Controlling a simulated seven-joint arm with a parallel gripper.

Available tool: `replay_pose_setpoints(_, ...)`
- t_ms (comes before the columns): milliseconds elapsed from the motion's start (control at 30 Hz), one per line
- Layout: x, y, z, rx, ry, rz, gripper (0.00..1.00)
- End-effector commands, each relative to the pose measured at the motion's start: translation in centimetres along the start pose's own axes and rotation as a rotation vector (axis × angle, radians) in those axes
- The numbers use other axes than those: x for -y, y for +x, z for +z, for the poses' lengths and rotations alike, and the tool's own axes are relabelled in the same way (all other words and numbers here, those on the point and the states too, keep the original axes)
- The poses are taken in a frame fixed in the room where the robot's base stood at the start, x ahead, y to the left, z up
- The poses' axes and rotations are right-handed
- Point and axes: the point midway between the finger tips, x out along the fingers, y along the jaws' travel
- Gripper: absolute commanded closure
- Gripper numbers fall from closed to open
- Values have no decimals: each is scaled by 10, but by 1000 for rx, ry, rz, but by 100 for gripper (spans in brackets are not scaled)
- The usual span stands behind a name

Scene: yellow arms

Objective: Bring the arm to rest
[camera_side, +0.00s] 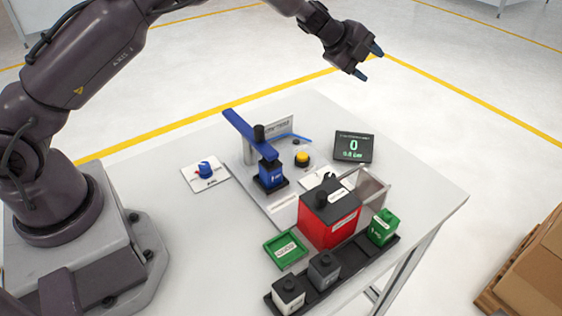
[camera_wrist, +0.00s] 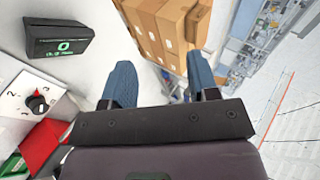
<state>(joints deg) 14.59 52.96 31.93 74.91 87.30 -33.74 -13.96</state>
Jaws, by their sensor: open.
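My gripper (camera_side: 368,62) is raised high above the far right part of the table in the side view, clear of everything. Its two blue fingertips are spread apart with nothing between them. In the wrist view, my gripper (camera_wrist: 162,84) shows the same two blue fingers apart, with floor and boxes far beyond them.
The table (camera_side: 150,165) holds a press with a blue lever (camera_side: 248,132), a blue block (camera_side: 271,175), a yellow button (camera_side: 302,158), a display (camera_side: 353,147) reading 0, a red box (camera_side: 328,218), a green tray (camera_side: 286,249) and a black rack (camera_side: 333,283). Cardboard boxes (camera_side: 535,255) stand right.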

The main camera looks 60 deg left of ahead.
Motion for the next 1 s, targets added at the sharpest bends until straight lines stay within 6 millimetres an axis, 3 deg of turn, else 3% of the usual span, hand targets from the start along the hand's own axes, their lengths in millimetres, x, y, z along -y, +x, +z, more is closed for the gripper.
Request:
replay_pose_setpoints(33, 19, -26, 15, 91, -127, -96, 46)
replay_pose_setpoints(133, 31, -79, 44, 281, -400, -220, 46)
replay_pose_setpoints(233, 17, -133, 60, 441, -664, -253, 46)
replay_pose_setpoints(333, -13, -183, 57, 560, -906, -215, 46)
replay_pose_setpoints(467, -62, -243, 31, 657, -1170, -95, 46)
replay_pose_setpoints(600, -116, -300, -14, 692, -1383, 74, 46)
replay_pose_setpoints(800, -176, -364, -78, 644, -1563, 248, 46)
replay_pose_setpoints(1000, -189, -396, -102, 536, -1602, 184, 46)
